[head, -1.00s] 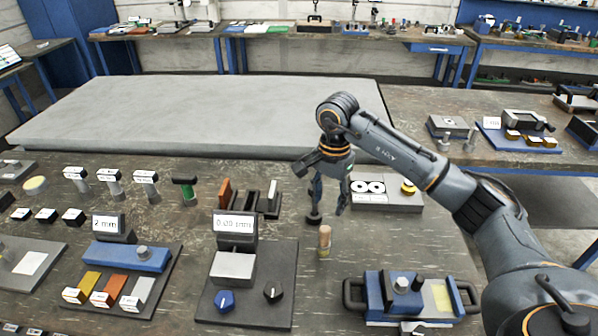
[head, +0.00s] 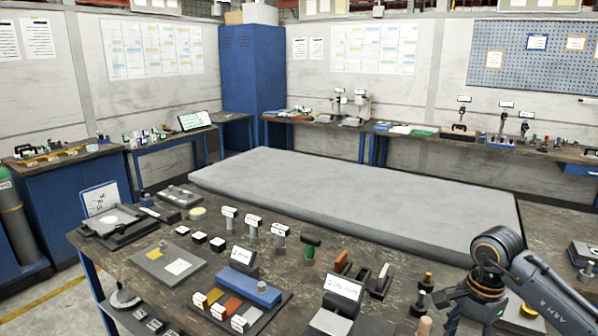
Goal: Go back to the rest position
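My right gripper (head: 470,323) is at the lower right of the head view, above the near workbench, with its arm coming in from the right edge. Its fingers look spread, though the bottom edge of the picture cuts off their tips. I see nothing held in it. A short wooden-coloured peg (head: 424,326) stands just left of it, and a dark post with a brass top (head: 425,281) stands behind that. My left gripper and arm do not show.
The near workbench (head: 215,262) carries labelled stamps, coloured blocks and a block with a sign (head: 343,286). A large bare grey slab (head: 350,195) lies behind them.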

